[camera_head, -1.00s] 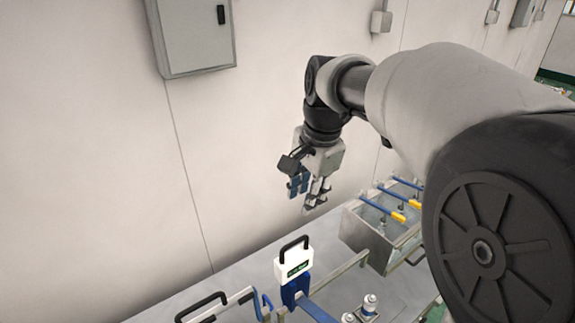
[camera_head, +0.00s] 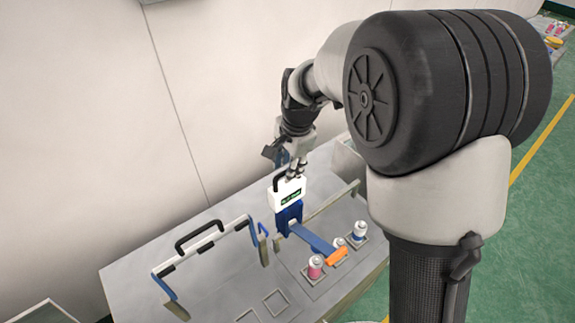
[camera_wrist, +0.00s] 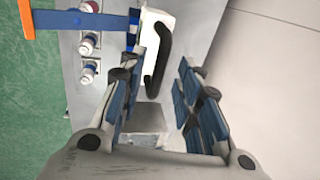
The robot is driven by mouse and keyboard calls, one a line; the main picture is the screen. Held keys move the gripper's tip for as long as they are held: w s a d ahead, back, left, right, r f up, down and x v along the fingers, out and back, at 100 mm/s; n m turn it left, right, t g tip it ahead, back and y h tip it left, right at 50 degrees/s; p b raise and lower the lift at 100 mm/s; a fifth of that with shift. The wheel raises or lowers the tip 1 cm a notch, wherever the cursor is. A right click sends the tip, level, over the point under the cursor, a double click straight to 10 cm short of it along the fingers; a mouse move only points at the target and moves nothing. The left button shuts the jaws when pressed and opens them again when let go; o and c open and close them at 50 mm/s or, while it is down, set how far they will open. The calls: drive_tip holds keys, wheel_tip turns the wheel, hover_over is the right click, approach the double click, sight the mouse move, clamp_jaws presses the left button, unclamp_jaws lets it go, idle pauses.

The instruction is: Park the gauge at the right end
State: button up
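The gauge (camera_head: 288,193) is a white box with a black loop handle and a dark display with green text. It sits on a blue carriage (camera_head: 289,215) at a rail on the grey bench. In the wrist view the white gauge (camera_wrist: 149,38) and its black handle (camera_wrist: 160,58) show beyond the fingertips. My gripper (camera_head: 296,165) is close to the gauge's top, beside the handle in the head view. In the wrist view my gripper (camera_wrist: 158,85) has its blue-padded fingers wide apart, with the handle in line with the gap. I cannot tell whether a finger touches it.
A blue lever (camera_head: 315,238) with an orange end (camera_head: 336,256) reaches from the carriage over the bench. A white frame with a black handle (camera_head: 199,236) is to the left.

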drive_tip(key=shift+f, duration=0.35)
drive_tip(key=shift+c, duration=0.2)
clamp_jaws()
idle(0.4)
